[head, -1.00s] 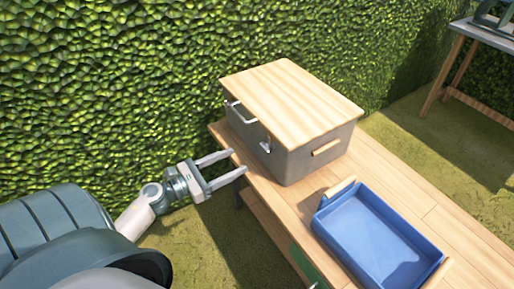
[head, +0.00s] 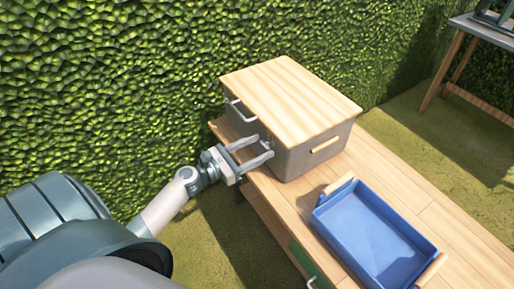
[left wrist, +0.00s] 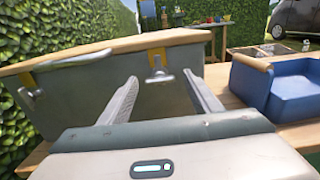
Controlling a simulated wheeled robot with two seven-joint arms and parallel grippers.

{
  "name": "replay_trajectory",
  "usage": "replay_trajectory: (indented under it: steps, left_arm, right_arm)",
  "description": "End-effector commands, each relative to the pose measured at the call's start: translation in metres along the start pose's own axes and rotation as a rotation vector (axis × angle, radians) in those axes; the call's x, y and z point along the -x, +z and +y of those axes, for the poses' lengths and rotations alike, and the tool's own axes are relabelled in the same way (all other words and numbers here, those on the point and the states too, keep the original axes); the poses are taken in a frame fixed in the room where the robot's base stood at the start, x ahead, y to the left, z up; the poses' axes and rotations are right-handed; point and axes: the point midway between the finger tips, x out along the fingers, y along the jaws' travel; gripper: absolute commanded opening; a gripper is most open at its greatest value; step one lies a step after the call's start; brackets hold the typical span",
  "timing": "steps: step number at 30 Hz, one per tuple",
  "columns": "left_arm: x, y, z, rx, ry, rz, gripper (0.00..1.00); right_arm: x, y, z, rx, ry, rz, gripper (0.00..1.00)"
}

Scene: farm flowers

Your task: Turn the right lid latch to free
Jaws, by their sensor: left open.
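The grey box (head: 310,157) with a wooden lid (head: 290,95) stands on the wooden table. In the left wrist view, the right lid latch (left wrist: 159,76) is a small metal piece below a yellow mount on the box front, its bar roughly level. The left latch (left wrist: 27,99) shows at the far left. My left gripper (head: 264,146) is open and empty, its fingers pointing at the box front by the right latch. In the left wrist view, the latch appears between the fingertips (left wrist: 161,78); contact cannot be told. In the head view the fingers largely hide this latch. My right gripper is out of view.
A metal handle (head: 238,110) is on the box front. A blue tray (head: 370,235) with wooden grips sits on the table (head: 440,215) to the right of the box. A hedge (head: 120,90) stands behind. Another table (head: 485,35) is at the upper right.

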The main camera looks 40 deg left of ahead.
Motion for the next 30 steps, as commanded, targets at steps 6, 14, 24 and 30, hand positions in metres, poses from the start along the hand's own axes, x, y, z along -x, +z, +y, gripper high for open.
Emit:
replay_trajectory:
  steps: [6,14,24,30]
  left_arm:
    - [0.0002,0.0001,0.0001,0.000,0.000,0.000,0.16]
    - [0.0003,0.0003,0.0002,0.009,0.000,0.000,0.17]
    - [0.0004,0.0012,0.0010,0.123,0.001,0.000,0.17]
    - [0.0004,0.0011,0.0010,0.269,0.000,0.001,0.17]
  right_arm:
    - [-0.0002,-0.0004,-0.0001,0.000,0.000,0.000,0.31]
    - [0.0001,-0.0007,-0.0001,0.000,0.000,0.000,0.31]
    - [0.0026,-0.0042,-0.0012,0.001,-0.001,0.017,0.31]
    - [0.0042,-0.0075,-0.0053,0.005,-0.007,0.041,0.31]
